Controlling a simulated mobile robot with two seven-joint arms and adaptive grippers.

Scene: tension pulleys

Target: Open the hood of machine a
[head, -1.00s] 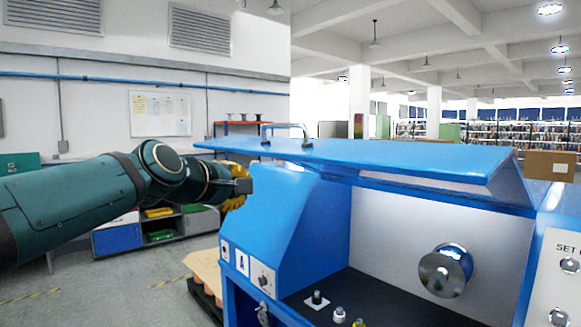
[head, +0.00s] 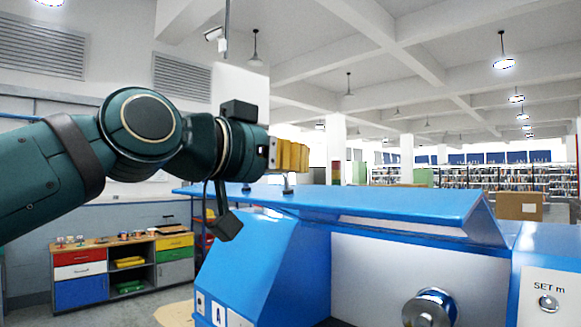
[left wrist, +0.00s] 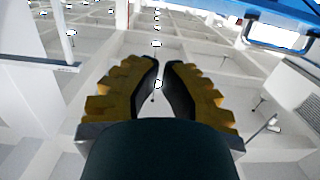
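Machine a (head: 255,265) is the blue machine with a letter A label at its lower left in the head view. Its blue hood (head: 400,205) is raised like a roof over the work space, and the white inner wall shows beneath. A metal handle (head: 287,187) on top of the hood is partly visible. My left gripper (head: 291,155) is above the hood's left part, near the handle and apart from it. In the left wrist view its yellow fingers (left wrist: 161,66) nearly meet, with a narrow gap and nothing between. Part of the blue hood (left wrist: 262,8) shows there at upper right. My right gripper is out of view.
A round metal pulley (head: 430,307) sticks out from the inner wall. A panel marked SET (head: 548,290) is at the right. A low cabinet (head: 125,265) with coloured drawers stands behind at left. A cardboard box (head: 519,205) is beyond the hood.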

